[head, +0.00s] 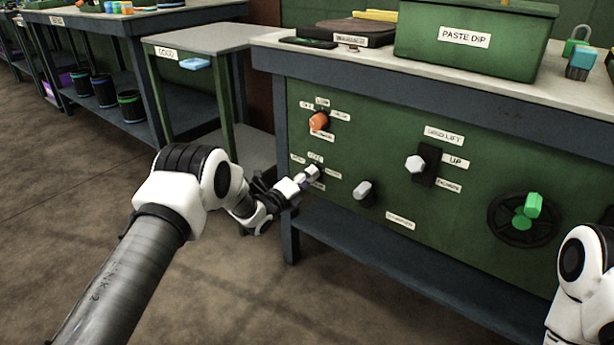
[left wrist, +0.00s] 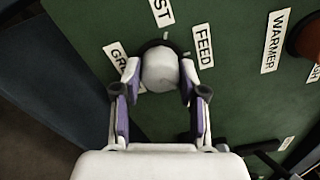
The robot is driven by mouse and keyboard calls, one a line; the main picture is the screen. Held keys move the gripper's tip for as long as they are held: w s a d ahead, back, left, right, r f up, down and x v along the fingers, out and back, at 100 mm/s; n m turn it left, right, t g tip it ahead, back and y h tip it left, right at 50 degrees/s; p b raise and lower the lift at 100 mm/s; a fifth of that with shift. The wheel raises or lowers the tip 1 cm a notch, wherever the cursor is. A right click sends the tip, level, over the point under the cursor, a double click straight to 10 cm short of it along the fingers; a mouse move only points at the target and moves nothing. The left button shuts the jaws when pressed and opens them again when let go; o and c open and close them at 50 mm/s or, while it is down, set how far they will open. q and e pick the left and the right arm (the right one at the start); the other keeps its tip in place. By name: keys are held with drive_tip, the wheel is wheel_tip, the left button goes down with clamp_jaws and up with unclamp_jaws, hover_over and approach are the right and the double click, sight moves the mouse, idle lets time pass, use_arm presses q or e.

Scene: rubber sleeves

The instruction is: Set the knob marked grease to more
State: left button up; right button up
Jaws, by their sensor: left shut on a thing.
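My left gripper (head: 307,178) is at the lower left of the green panel (head: 375,145). In the left wrist view its purple-padded fingers (left wrist: 159,88) are shut on a pale round knob (left wrist: 160,70), one finger on each side. A label beginning "GR" (left wrist: 118,58) is beside the knob, partly hidden by a finger. A "FEED" label (left wrist: 203,45) is on the other side, and a label ending "ST" (left wrist: 160,12) is cut off at the top. The knob's pointing direction is not clear. My right gripper is out of view.
An orange knob (head: 318,121) with labels is above the gripper. To the right are a grey knob (head: 362,190), a lever marked "UP" (head: 415,164) and a handwheel with a green grip (head: 534,204). A green "PASTE DIP" box (head: 475,52) stands on the bench top.

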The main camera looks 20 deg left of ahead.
use_arm(q)
drive_tip(key=shift+m, duration=0.8)
drive_tip(key=o, duration=1.1)
drive_tip(key=shift+o, duration=0.2)
drive_tip(key=v, duration=1.2)
